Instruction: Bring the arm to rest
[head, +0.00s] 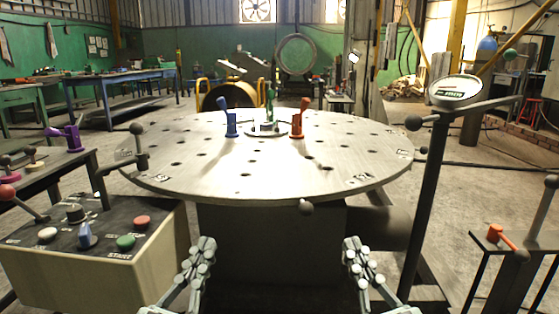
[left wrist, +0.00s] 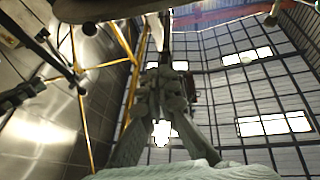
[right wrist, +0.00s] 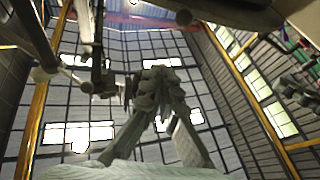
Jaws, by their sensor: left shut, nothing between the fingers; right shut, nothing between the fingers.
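My left gripper (head: 207,243) is shut and empty, low in front of the round table. My right gripper (head: 352,242) is shut and empty, level with it to the right. In the left wrist view its fingers (left wrist: 165,85) point up toward the roof. In the right wrist view the fingers (right wrist: 160,85) also point up at the roof. Right of the table a dark post (head: 425,200) carries a round gauge (head: 457,91) and a bar with grey ball knobs. I cannot tell which part is the task's arm. Neither gripper touches anything.
The round metal table (head: 215,180) has holes and bears a blue clamp (head: 231,124), an orange clamp (head: 298,124) and a green-topped piece (head: 270,108). A control box (head: 85,280) with buttons stands at left. An orange-handled lever (head: 496,235) stands at right.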

